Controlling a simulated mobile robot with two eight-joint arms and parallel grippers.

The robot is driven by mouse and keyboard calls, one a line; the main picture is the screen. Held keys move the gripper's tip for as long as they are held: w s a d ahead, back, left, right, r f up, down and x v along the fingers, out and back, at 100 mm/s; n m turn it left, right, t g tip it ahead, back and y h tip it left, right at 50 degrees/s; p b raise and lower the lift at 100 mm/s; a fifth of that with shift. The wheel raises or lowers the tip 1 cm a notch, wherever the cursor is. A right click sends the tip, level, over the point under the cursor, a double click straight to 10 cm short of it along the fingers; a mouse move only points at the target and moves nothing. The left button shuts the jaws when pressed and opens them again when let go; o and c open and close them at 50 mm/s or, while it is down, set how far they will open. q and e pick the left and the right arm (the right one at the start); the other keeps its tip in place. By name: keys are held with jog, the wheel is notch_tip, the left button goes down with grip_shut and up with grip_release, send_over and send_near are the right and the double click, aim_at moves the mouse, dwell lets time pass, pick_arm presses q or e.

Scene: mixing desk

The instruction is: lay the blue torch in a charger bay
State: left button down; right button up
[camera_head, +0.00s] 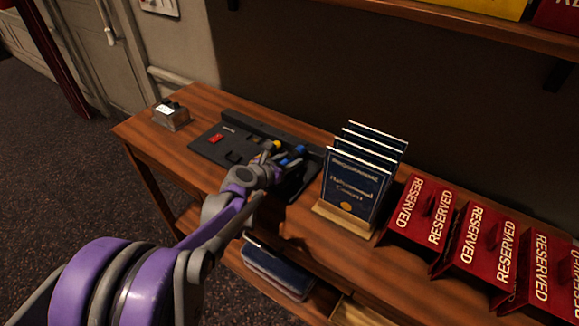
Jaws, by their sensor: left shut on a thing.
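The blue torch (300,150) shows only as small blue patches at my left gripper (285,158), whose arm comes in from the lower left. The gripper is shut on it over the right part of the black charger (203,150). The wrist and fingers hide most of the torch, and I cannot tell whether it touches a bay. A red piece (216,138) lies in the left part of the charger. A small yellow piece (276,144) shows just behind the gripper. My right gripper is out of view.
A stand of dark blue programmes (354,185) is close to the right of the gripper. Several red RESERVED signs (425,208) fill the desk's right end. A small metal box (171,116) stands at the left end. The wooden desk (175,145) has bare room left of the charger.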

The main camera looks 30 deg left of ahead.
pick_arm(q)
jog(key=shift+f, duration=1.15)
jog(key=shift+f+b, duration=0.15)
jog(key=shift+b, duration=0.15)
jog(key=shift+c, duration=1.8)
grip_release()
jog(key=shift+r, duration=0.2)
jog(key=shift+s+r, duration=0.15)
jog(key=shift+s, duration=0.1)
jog(key=p+v, duration=0.1)
jog(key=v, duration=1)
jog(key=shift+s+p, duration=0.25)
jog(key=shift+p, duration=0.1)
